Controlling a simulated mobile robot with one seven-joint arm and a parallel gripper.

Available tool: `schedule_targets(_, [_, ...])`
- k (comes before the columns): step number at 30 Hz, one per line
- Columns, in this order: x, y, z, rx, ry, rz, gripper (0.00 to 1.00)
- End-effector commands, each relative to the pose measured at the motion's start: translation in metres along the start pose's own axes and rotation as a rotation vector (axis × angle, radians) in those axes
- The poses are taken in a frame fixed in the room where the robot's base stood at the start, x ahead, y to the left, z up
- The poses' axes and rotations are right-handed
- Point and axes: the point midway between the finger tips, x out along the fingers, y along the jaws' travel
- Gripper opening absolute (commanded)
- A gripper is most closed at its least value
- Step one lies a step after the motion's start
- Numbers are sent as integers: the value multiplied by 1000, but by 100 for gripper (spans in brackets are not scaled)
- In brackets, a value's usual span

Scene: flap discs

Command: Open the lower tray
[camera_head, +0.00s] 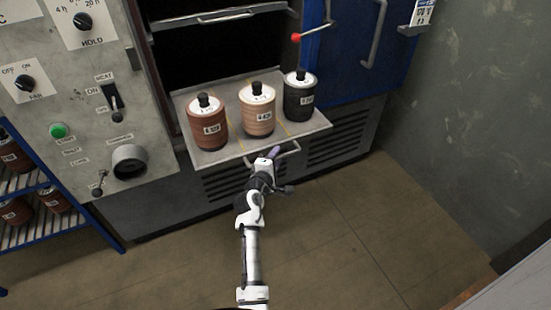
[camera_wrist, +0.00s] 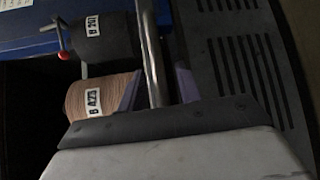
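The lower tray (camera_head: 225,152) is a grey plate standing out from the dark oven opening. Three disc stacks stand on it: red-brown (camera_head: 208,123), tan (camera_head: 257,110) and black (camera_head: 299,96). Its handle (camera_head: 289,153) runs under the front edge. My gripper (camera_head: 272,156) is at this handle. In the wrist view, the handle bar (camera_wrist: 153,60) passes between my two fingers (camera_wrist: 158,85), with a gap visible beside the right finger. The fingers look spread around the bar, not closed on it. Fingertip contact is partly hidden in the head view.
An upper tray handle (camera_head: 225,15) is above, inside the opening. A blue door (camera_head: 350,45) with a red-knobbed lever (camera_head: 296,37) stands right. A control panel (camera_head: 75,90) and a blue rack (camera_head: 70,225) are left. The floor (camera_head: 330,235) in front is clear.

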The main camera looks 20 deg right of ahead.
Motion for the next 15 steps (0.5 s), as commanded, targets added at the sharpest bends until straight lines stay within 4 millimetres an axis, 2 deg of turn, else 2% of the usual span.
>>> schedule_targets(8, [-4,0,0,0,-1,0,34])
schedule_targets(11, [-15,-2,0,-1,1,1,34])
schedule_targets(15, [-43,-4,0,-2,1,0,34])
